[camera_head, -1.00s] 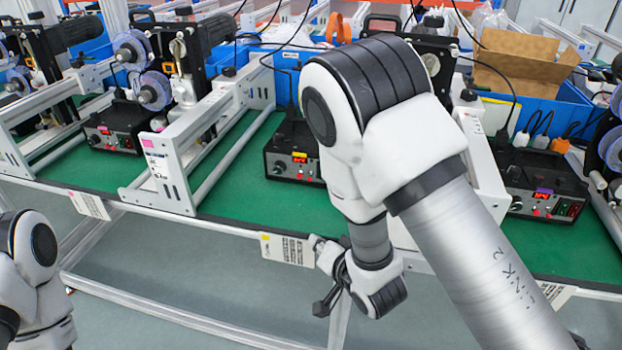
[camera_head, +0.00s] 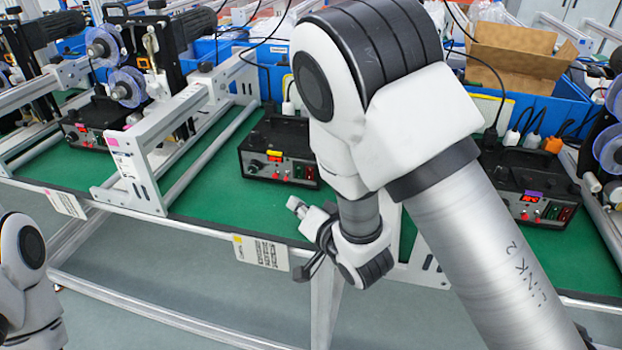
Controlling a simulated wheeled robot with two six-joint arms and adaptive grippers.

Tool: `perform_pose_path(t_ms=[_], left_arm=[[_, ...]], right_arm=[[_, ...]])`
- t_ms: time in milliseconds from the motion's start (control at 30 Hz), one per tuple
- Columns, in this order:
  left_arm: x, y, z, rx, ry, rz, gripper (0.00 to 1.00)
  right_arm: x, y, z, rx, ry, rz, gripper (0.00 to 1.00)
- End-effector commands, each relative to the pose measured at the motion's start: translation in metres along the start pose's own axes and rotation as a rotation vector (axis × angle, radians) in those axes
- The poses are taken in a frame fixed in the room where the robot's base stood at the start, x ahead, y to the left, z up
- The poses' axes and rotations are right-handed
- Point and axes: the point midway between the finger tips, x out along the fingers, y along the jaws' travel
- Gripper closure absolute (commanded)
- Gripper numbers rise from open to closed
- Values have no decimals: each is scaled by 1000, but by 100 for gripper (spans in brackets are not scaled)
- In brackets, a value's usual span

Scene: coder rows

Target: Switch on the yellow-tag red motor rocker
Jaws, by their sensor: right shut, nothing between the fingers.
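The middle black control box (camera_head: 262,168) stands on the green bench top. It has a yellow tag (camera_head: 274,153) above a lit red display, red knobs on its front, and small rockers (camera_head: 304,171) at the right end. The rockers are too small to tell their position. My right gripper (camera_head: 297,205) is shut and empty, in front of and a little below the rocker end, apart from the box in the picture. My right arm hides the space just right of the box. My left arm shows at the lower left edge, its gripper out of view.
A similar box with a purple tag (camera_head: 533,195) stands at the right, and one with a pink tag (camera_head: 95,128) at the left. An aluminium frame (camera_head: 150,165) rises left of the middle box. A yellow-marked label card (camera_head: 260,252) hangs on the bench's front edge.

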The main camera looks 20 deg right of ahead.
Motion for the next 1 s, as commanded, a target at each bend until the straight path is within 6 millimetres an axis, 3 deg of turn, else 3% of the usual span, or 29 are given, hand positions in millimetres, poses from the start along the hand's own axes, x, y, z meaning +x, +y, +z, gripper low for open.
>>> perform_pose_path(t_ms=[500,1000], left_arm=[[11,0,0,0,0,0,31],[11,0,0,-1,0,0,31]], right_arm=[[49,36,-35,3,1,1,100],[54,40,-39,-1,0,1,100]])
